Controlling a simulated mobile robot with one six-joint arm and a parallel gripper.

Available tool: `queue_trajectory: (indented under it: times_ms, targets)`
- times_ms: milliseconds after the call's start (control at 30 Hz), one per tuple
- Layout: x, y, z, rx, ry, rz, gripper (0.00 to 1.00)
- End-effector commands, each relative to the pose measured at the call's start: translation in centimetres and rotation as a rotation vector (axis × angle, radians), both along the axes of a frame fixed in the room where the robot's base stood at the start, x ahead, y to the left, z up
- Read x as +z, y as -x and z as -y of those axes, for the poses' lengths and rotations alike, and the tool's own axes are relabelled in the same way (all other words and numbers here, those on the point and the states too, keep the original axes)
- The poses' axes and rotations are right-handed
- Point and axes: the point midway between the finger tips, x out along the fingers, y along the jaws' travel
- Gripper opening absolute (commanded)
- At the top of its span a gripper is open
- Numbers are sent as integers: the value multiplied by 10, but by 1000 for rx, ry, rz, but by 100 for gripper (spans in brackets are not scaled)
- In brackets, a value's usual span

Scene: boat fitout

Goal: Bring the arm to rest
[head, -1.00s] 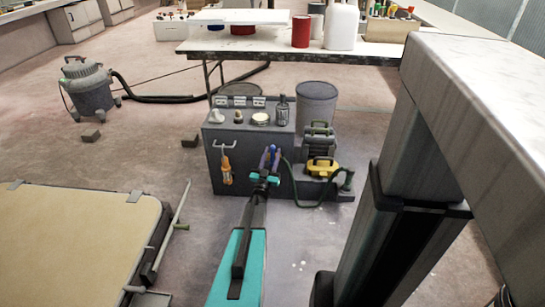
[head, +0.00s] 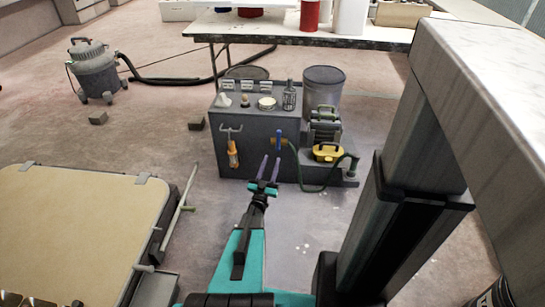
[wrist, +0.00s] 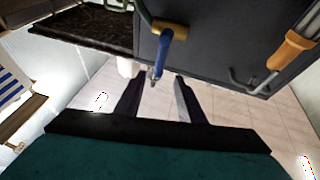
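My gripper (head: 271,160) is open and empty, its two dark fingers spread apart in front of the grey cabinet (head: 260,165). In the wrist view my gripper (wrist: 158,82) also shows a clear gap between the fingers. A blue fitting with a brass-coloured collar (head: 281,139) is on the cabinet front, with a green hose (head: 297,165) running from it. In the wrist view the blue fitting (wrist: 162,52) is just beyond the fingertips and looks apart from them. My teal arm reaches forward, stretched out low towards the cabinet.
An orange-handled lamp (head: 233,153) hangs on a hook on the cabinet front. A yellow-and-dark machine (head: 327,152) stands at right. A padded cream panel (head: 75,225) lies at left. A pale-topped bench (head: 480,75) fills the right side. Floor between is clear.

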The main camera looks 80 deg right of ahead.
Motion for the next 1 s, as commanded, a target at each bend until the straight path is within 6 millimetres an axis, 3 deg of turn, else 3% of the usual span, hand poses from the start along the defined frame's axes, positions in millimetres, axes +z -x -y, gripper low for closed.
queue_trajectory:
  times_ms: [733,867,1000]
  targets:
    - [-2,-2,-7,1,0,0,36]
    - [3,-17,-9,22,1,0,36]
    - [13,-52,-15,69,0,-1,36]
